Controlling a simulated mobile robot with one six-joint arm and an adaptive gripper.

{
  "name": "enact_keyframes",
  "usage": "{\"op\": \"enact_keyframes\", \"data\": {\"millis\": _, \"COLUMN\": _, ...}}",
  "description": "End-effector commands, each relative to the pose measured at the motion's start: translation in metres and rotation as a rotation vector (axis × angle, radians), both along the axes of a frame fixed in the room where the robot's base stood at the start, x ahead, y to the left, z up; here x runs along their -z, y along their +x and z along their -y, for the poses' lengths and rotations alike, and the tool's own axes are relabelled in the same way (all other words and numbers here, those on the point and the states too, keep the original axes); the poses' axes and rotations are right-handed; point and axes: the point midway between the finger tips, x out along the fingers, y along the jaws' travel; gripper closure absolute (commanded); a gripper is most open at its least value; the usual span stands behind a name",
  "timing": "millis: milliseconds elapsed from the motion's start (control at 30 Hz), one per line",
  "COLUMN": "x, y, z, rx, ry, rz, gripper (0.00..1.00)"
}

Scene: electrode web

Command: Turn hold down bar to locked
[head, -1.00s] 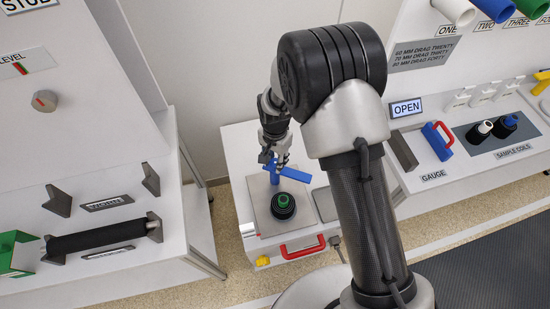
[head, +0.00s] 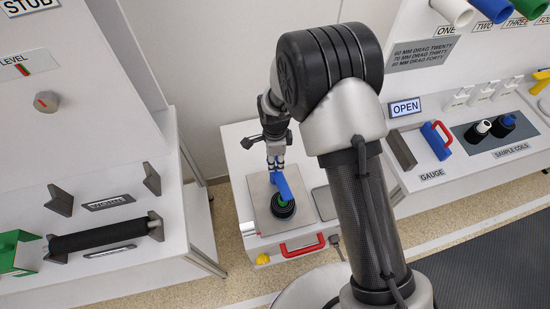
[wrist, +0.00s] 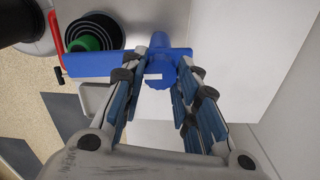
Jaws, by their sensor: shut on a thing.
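The blue hold down bar (head: 284,189) stands on a cart and now reaches over the black coil with the green core (head: 283,206). In the wrist view the bar (wrist: 100,64) runs left from its blue round hub (wrist: 160,73), its far end beside the green core (wrist: 84,43). My gripper (head: 275,164) is at the hub end of the bar. In the wrist view my gripper's fingers (wrist: 164,72) are on both sides of the hub, shut on it. Part of the coil is hidden by the bar.
A white bench with a black roller (head: 100,236) stands at left. A bench with a blue and red gauge (head: 437,140) and an OPEN display (head: 406,107) stands at right.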

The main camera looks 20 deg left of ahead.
Motion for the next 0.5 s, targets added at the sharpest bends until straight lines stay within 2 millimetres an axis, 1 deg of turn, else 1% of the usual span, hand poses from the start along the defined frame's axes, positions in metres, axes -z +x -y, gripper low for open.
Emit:
{"op": "enact_keyframes", "data": {"millis": 233, "x": -0.0005, "y": 0.0005, "z": -0.0002, "rx": 0.088, "ry": 0.001, "rz": 0.002, "gripper": 1.00}}
{"op": "enact_keyframes", "data": {"millis": 500, "x": -0.0005, "y": 0.0006, "z": -0.0002, "rx": 0.116, "ry": 0.002, "rz": 0.002, "gripper": 1.00}}
